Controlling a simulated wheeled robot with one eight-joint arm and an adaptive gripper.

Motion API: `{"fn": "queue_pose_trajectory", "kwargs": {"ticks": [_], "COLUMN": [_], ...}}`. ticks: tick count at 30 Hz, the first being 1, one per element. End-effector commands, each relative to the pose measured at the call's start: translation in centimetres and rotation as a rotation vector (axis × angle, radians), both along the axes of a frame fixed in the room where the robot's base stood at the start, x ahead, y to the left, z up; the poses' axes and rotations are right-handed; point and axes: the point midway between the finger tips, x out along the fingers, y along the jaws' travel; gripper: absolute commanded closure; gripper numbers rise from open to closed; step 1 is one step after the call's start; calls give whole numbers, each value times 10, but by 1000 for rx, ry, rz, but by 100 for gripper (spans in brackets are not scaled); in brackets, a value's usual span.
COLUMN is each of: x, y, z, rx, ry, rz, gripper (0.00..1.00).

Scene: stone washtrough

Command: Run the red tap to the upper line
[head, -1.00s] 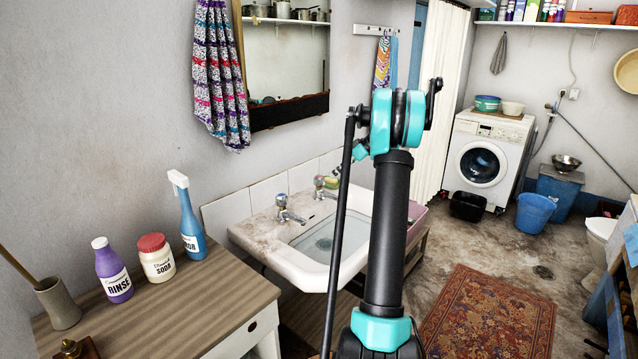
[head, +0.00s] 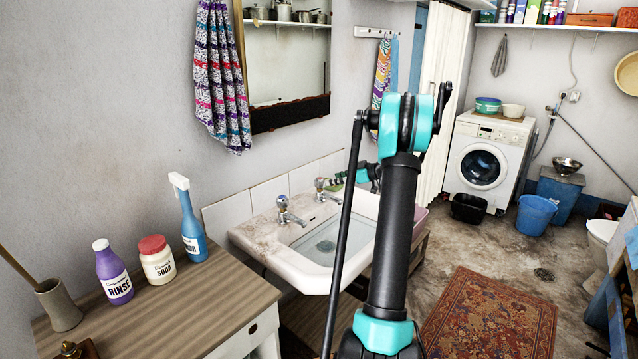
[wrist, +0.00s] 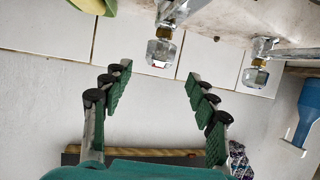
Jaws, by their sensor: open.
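The white basin (head: 285,262) stands against the wall, with two chrome taps on its back ledge. The far tap (head: 322,186) shows a red mark in the wrist view (wrist: 160,52). The near tap (head: 284,211) has a blue cap and is at right in the wrist view (wrist: 257,68). My gripper (wrist: 157,88) is open and empty, its green-padded fingers on either side of the red tap's head but apart from it. In the head view it is beside the far tap, partly behind my arm.
A blue spray bottle (head: 192,228), a soda jar (head: 157,262) and a rinse bottle (head: 113,275) stand on the wooden counter (head: 190,300) at left. A green dish (wrist: 96,5) is near the red tap. A mirror (head: 287,65) hangs above.

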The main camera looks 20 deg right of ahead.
Motion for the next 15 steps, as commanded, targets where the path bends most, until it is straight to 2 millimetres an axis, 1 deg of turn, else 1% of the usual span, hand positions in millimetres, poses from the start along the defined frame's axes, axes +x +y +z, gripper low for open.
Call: {"fn": "queue_pose_trajectory", "kwargs": {"ticks": [1, 6, 9, 15], "x": [8, 29, 39, 52], "y": [8, 28, 39, 51], "z": [-5, -17, -23, -30], "rx": [-1, 1, 0, 0], "ry": [-1, 1, 0, 0], "rz": [3, 2, 2, 1], "gripper": [41, 41, 41, 41]}}
